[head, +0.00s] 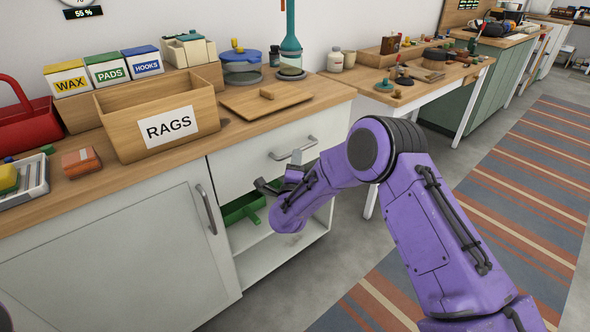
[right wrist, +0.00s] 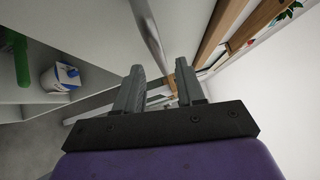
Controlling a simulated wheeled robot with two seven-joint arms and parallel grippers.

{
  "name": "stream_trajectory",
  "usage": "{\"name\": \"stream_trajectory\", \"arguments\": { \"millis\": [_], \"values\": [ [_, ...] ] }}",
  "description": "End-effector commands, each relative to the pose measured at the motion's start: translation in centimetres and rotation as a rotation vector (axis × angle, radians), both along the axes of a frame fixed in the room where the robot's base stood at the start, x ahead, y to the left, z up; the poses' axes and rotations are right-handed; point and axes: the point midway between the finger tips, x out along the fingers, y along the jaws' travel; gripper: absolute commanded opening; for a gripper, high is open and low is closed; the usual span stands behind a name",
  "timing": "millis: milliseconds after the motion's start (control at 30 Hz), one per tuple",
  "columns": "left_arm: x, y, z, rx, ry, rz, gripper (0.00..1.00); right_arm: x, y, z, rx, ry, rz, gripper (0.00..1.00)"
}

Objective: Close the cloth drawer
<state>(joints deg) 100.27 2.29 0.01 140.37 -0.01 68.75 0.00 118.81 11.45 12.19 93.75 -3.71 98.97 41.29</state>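A white drawer front (head: 240,168) with a curved metal handle (head: 293,148) sits under the wooden counter; I cannot tell from here how far it stands out. In the right wrist view a metal bar, seemingly the handle (right wrist: 150,35), runs ahead of the fingers. My right gripper (head: 280,172) is in front of the drawer, close to the handle and partly hidden by its own purple arm. In the right wrist view this gripper (right wrist: 160,72) is open, with nothing between its fingers; contact with the handle is not visible. My left gripper is out of view.
A wooden box labelled RAGS (head: 122,119) stands on the counter (head: 232,133). Below the drawer, an open shelf holds a green object (head: 240,208). A cabinet door (head: 120,262) is left of it. A side table (head: 425,92) stands to the right; striped rug covers the floor.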

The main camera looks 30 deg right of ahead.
Motion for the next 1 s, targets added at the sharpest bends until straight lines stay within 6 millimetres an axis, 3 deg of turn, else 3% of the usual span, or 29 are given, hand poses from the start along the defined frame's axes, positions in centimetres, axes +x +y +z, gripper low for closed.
{"name": "stream_trajectory", "arguments": {
  "millis": [100,300,867,933,1000],
  "values": [
    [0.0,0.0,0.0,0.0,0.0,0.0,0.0,-2.2,1.6,-0.3,-0.002,0.002,0.003,0.39],
    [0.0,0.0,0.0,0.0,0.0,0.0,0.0,-4.4,2.9,-0.7,-0.001,0.001,-0.001,0.39],
    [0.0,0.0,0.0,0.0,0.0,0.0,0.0,-4.5,3.1,-0.8,-0.028,0.025,0.001,0.39],
    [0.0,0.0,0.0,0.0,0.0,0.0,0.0,-4.6,4.0,-2.4,-0.141,0.172,0.048,0.39],
    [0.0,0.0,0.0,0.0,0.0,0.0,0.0,-6.8,5.1,-6.8,-0.311,0.431,0.141,0.39]
  ]
}}
